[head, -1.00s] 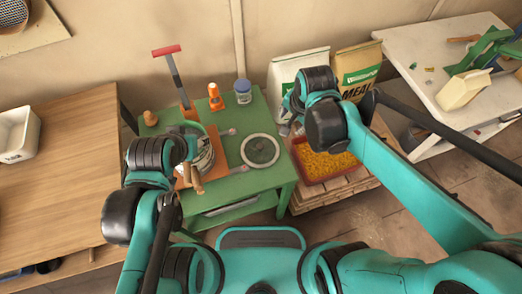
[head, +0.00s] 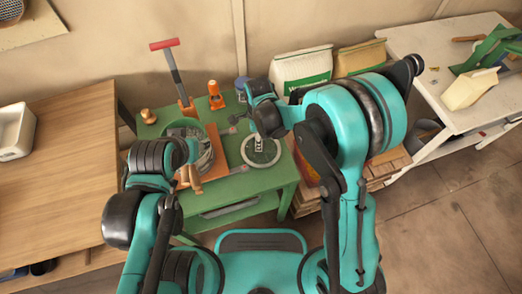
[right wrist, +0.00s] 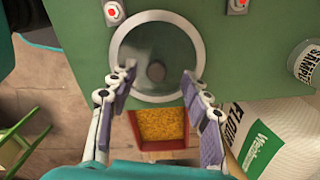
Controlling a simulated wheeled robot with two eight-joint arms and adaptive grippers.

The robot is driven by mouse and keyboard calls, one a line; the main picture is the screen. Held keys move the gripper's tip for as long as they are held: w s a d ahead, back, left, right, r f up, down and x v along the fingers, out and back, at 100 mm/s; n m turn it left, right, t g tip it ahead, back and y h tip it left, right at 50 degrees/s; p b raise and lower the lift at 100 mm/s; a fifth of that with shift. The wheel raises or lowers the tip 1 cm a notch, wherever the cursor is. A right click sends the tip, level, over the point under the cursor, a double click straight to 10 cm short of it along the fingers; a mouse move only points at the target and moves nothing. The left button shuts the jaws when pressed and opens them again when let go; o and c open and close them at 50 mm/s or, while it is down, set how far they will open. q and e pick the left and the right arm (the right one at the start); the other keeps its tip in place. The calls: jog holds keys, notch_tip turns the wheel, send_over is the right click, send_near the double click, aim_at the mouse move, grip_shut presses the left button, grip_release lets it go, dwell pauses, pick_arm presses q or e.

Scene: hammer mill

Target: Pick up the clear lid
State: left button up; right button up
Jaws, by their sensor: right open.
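The clear lid (head: 265,158) is a round see-through disc with a pale rim, lying flat on the green table. In the right wrist view the lid (right wrist: 140,42) shows a dark round knob (right wrist: 155,72) near its middle. My right gripper (right wrist: 158,84) is open and empty. Its two fingers reach over the lid's near part, one on each side of the knob. In the head view my right gripper (head: 257,142) covers part of the lid. My left gripper (head: 190,168) is by the mill's bowl and wooden handle; its fingers are mostly hidden behind my arm.
A red-handled tool (head: 176,72), an orange bottle (head: 215,96) and a blue-lidded jar (head: 241,83) are at the table's back. Two red-lit fittings (right wrist: 113,10) (right wrist: 237,5) are beyond the lid. A yellow grain tray (right wrist: 160,124) sits lower.

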jog(key=f, duration=0.1)
jog(key=f+b, duration=0.1)
jog(key=f, duration=0.1)
jog(key=shift+s+d+f, duration=0.1)
jog(key=shift+s+d, duration=0.1)
jog(key=shift+d, duration=0.2)
jog(key=shift+f+b, duration=0.35)
jog(key=shift+f, duration=0.05)
jog(key=shift+r, duration=0.1)
jog(key=shift+c, duration=1)
grip_shut()
